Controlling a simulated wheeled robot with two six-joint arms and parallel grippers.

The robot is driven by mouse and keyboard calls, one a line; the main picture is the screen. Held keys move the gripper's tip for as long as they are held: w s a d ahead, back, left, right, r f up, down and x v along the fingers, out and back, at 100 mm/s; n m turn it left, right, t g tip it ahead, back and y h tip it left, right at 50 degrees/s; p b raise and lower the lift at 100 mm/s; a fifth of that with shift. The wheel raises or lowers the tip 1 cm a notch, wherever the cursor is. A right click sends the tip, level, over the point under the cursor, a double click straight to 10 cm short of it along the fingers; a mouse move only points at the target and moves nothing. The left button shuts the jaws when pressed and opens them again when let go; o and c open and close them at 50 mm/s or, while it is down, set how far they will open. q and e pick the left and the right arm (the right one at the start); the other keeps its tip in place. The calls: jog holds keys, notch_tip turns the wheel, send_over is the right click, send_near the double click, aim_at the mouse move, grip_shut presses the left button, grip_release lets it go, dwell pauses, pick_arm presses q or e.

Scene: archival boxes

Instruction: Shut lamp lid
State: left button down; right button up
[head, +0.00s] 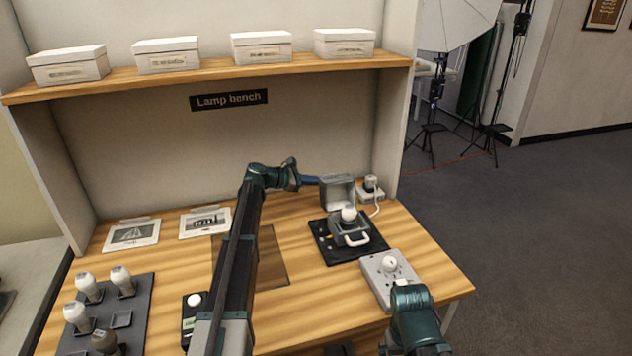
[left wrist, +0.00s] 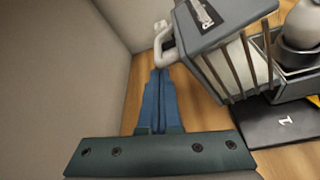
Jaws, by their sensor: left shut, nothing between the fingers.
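The grey lamp box (head: 350,233) sits on a black mat (head: 335,252), with a white bulb (head: 349,214) standing in it. Its lid (head: 338,191) stands raised at the back, open. In the left wrist view the lid (left wrist: 222,22) has a pale handle (left wrist: 162,43) and a dark label, and the bulb (left wrist: 303,25) shows at right. My left gripper (head: 314,180) is shut and empty, behind and left of the raised lid. Its blue fingertips (left wrist: 158,73) point toward the handle; I cannot tell whether they touch. My right arm shows at bottom right, its fingers hidden.
A grey socket panel (head: 378,285) with a white bulb lies at the front right. A white plug unit (head: 371,192) with a cord stands beside the lid. Several bulbs stand on a dark tray (head: 140,320) at left. A shelf (head: 200,78) with boxes runs above.

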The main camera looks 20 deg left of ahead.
aim_at(323, 177)
pick_arm(q)
jog(key=shift+s+r, duration=0.1)
jog(key=shift+r, duration=0.2)
jog(key=s+r+m+p, duration=0.1)
jog(key=s+d+r+m+t+p, duration=0.1)
jog(key=r, duration=0.1)
jog(key=s+d+r+m+t+p, duration=0.1)
jog(key=r+m, duration=0.1)
jog(key=shift+s+d+p, duration=0.15)
jog(key=shift+p, duration=0.15)
jog(key=s+m, duration=0.1)
jog(key=s+d+r+m+t, duration=0.1)
jog(key=s+d+r+m, duration=0.1)
jog(key=shift+s+d+r+m+t+y, duration=0.2)
jog(key=shift+s+d+m+t+y, duration=0.05)
jog(key=shift+s+m+t+y, duration=0.1)
jog(key=s+d+f+m+t+h+b, duration=0.2)
jog(key=s+d+m+b, duration=0.4)
jog(key=s+m+b, duration=0.2)
jog(key=shift+s+d+m, duration=0.4)
jog(key=shift+s+m, duration=0.35)
jog(key=shift+s, duration=0.15)
